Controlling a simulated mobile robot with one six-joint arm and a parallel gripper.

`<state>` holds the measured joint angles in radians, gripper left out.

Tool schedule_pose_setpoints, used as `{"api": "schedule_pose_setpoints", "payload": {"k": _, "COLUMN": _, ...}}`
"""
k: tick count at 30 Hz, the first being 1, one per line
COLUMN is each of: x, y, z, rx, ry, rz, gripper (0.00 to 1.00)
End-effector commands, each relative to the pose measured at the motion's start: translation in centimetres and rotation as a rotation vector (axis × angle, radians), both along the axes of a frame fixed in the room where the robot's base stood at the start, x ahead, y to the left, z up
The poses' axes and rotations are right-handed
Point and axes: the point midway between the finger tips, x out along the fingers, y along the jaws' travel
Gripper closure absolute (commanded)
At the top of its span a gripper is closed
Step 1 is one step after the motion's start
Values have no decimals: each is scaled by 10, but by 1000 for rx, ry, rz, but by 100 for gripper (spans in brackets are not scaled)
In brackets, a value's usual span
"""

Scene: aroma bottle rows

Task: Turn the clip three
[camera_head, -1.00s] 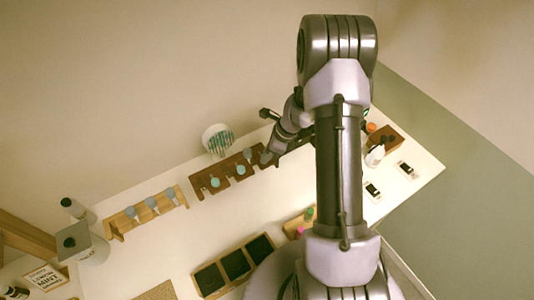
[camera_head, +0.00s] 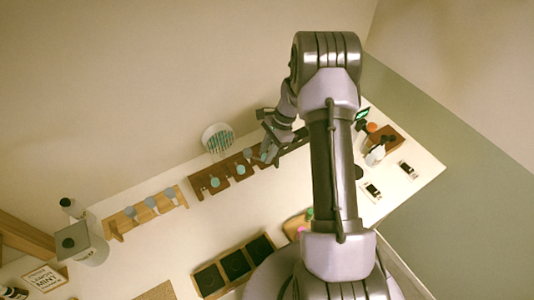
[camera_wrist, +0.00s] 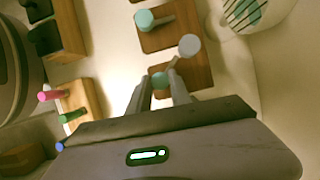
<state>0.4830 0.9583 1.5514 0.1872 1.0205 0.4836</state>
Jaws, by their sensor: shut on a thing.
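A dark brown wooden rack (camera_head: 222,187) holds a row of clips with round teal and grey ends. Two teal ends, the left one (camera_head: 214,182) and the middle one (camera_head: 240,169), show clear of my arm. My gripper (camera_head: 267,154) is at the rack's right part. In the wrist view my gripper (camera_wrist: 160,92) is shut on a small clip with a teal end (camera_wrist: 159,80), between the fingertips. A grey disc (camera_wrist: 189,45) on a short stem stands just beyond it. Another teal end (camera_wrist: 144,20) sits farther off. The fingers partly hide the held clip.
A light wooden rack (camera_head: 118,222) with grey discs stands to the left. A round white holder (camera_head: 217,138) with teal stripes is close behind the brown rack. Dark square trays (camera_head: 235,264) stand at the front. The table between them is clear.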

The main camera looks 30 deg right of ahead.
Motion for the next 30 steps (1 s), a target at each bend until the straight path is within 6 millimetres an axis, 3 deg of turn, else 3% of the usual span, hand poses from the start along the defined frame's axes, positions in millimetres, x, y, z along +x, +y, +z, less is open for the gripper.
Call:
{"api": "schedule_pose_setpoints", "payload": {"k": 18, "x": 4, "y": 1, "z": 0, "rx": 0, "ry": 0, "rz": 559, "gripper": 100}}
{"api": "schedule_pose_setpoints", "payload": {"k": 30, "x": 5, "y": 2, "z": 0, "rx": -1, "ry": 0, "rz": 785, "gripper": 100}}
